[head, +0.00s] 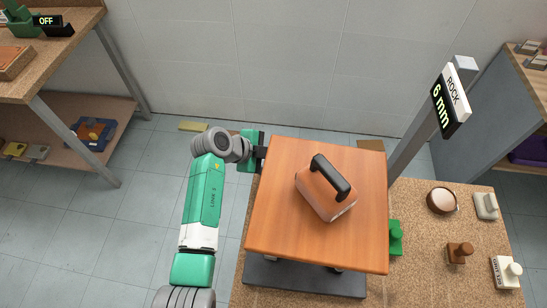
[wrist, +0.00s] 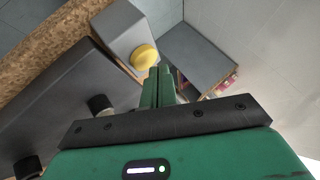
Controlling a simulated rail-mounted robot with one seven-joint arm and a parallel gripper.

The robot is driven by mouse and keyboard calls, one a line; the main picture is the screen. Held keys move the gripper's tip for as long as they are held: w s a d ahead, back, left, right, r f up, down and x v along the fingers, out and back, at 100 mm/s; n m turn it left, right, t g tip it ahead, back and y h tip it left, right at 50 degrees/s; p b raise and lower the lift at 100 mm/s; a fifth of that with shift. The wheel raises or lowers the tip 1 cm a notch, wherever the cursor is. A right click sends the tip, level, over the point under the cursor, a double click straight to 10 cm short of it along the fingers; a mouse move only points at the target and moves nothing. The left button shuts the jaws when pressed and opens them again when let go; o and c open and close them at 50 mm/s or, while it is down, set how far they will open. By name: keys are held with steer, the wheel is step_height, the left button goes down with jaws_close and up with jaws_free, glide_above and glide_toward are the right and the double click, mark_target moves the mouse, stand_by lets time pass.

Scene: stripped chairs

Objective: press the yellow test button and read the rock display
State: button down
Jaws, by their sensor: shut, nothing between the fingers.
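The yellow test button (wrist: 144,57) is a round cap on a grey box (wrist: 122,30) in the wrist view. My gripper (wrist: 160,74) is shut and empty, its green fingertips close to the button's lower right side; I cannot tell if they touch it. In the head view my gripper (head: 258,150) is at the left edge of the wooden seat (head: 290,235), its fingertips hidden, and the button does not show.
A weight with a black handle (head: 326,192) rests on the seat. A dark plate (head: 305,279) lies under the seat on the cork bench. Another display (head: 47,20) reads "OFF".

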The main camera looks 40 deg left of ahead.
steer(key=shift+r, duration=0.25)
steer(key=shift+r+p, duration=1.7)
steer(key=shift+r, duration=0.85)
